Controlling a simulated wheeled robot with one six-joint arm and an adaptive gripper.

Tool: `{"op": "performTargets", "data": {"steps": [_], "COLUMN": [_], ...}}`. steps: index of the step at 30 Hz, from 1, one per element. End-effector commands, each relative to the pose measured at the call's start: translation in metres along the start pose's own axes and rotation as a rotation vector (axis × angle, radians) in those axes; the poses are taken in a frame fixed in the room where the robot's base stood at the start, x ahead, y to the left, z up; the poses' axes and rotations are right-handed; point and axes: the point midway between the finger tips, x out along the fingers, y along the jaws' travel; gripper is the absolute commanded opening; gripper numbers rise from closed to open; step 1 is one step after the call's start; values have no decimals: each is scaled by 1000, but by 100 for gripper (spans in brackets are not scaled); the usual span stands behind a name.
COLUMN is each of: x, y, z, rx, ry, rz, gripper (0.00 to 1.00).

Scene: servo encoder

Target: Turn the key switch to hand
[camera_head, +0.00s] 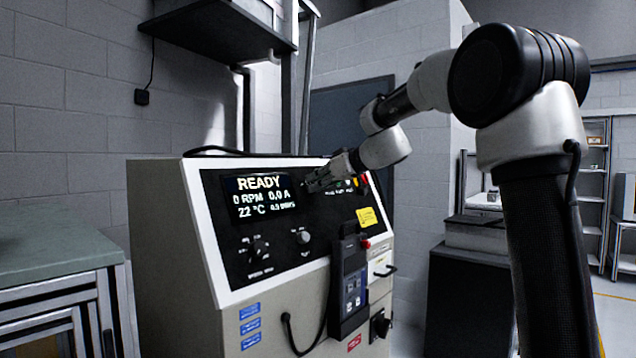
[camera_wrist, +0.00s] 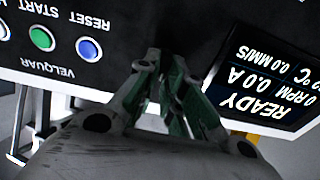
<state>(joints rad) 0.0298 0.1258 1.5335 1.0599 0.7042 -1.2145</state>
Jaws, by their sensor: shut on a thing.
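My gripper (camera_head: 318,182) is at the panel of the grey machine, between the display and the row of push buttons. In the wrist view my gripper (camera_wrist: 166,62) has its fingers close together against the black panel, closed on the key switch. The key switch is hidden behind the fingers in both views, so its pointer position and labels cannot be read.
The display (camera_head: 260,197) reads READY, 0 RPM and 0.0 A. Green (camera_wrist: 42,40) and blue (camera_wrist: 89,48) buttons sit beside my gripper. Two knobs, one black (camera_head: 258,248) and one silver (camera_head: 302,236), are lower on the panel. A handheld pendant (camera_head: 350,285) hangs in front.

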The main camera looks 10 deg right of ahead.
Motion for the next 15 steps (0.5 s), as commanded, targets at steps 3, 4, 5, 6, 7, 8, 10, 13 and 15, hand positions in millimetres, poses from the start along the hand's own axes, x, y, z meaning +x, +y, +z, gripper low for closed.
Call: {"op": "performTargets", "data": {"steps": [3,4,5,6,7,8,10,13,15], "x": [0,0,0,0,0,0,0,0,0], "y": [0,0,0,1,1,1,2,2,3], "z": [0,0,0,0,0,0,0,0,0], "rx": [28,39,51,72,89,107,157,237,298], "ry": [0,0,0,0,0,0,0,0,1], "rz": [2,2,3,4,5,6,8,12,16], "gripper": [0,0,0,0,0,0,0,0,0]}}
